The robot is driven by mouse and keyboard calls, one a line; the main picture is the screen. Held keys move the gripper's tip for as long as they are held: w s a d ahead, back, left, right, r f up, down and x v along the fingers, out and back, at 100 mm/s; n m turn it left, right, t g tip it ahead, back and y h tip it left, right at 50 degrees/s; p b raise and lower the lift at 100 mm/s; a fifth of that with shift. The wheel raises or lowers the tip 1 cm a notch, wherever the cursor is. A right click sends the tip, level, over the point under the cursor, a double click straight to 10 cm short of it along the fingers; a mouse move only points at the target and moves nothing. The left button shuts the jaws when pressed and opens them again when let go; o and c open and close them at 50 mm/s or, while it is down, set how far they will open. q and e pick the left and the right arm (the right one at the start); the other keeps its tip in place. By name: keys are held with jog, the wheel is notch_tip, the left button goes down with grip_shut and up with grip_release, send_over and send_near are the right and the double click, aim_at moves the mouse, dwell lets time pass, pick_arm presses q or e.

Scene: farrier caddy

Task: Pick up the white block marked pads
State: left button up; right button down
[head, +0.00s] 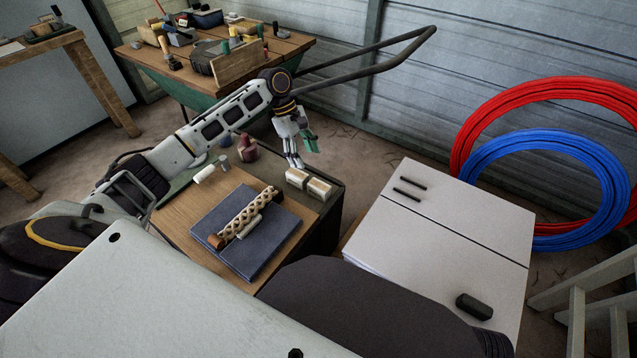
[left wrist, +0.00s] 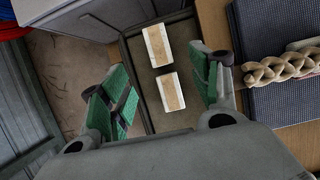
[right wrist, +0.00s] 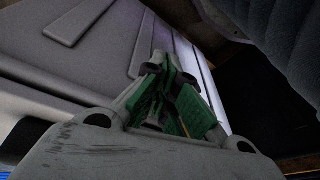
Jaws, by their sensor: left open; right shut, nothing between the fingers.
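Two small white blocks with tan tops sit side by side in a dark tray (left wrist: 135,65) at the cabinet's far right corner. In the head view they are the left block (head: 297,178) and the right block (head: 319,189). The left wrist view shows an upper block (left wrist: 157,45) and a lower block (left wrist: 171,92). No marking is readable, so I cannot tell which says pads. My left gripper (head: 303,152) is open and empty above and behind the blocks, its green-padded fingers apart. My right gripper (left wrist: 0,0) is absent there; the right wrist view shows it shut and empty.
A blue-grey mat (head: 243,258) with a braided piece (head: 243,217) lies left of the blocks. A white roll (head: 205,173) and a maroon bottle (head: 247,148) stand behind. A white-topped surface (head: 450,235) is to the right, and coiled hoses (head: 560,140) hang by the wall.

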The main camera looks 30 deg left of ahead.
pick_arm(q)
jog(key=shift+w+a+r, duration=0.1)
jog(key=shift+r, duration=0.05)
pick_arm(e)
jog(key=shift+w, duration=0.1)
pick_arm(q)
jog(key=b, duration=0.3)
send_over(317, 184)
jog(key=a, duration=0.2)
notch_tip(317, 184, down, 7)
jog(key=shift+d+f, duration=0.25)
jog(key=shift+f, duration=0.2)
pick_arm(e)
jog(key=shift+a+r+t, duration=0.4)
jog(key=shift+a+r, duration=0.1)
jog(key=shift+r, duration=0.05)
pick_arm(q)
jog(key=shift+f, duration=0.15)
pick_arm(e)
jog(key=shift+r, duration=0.1)
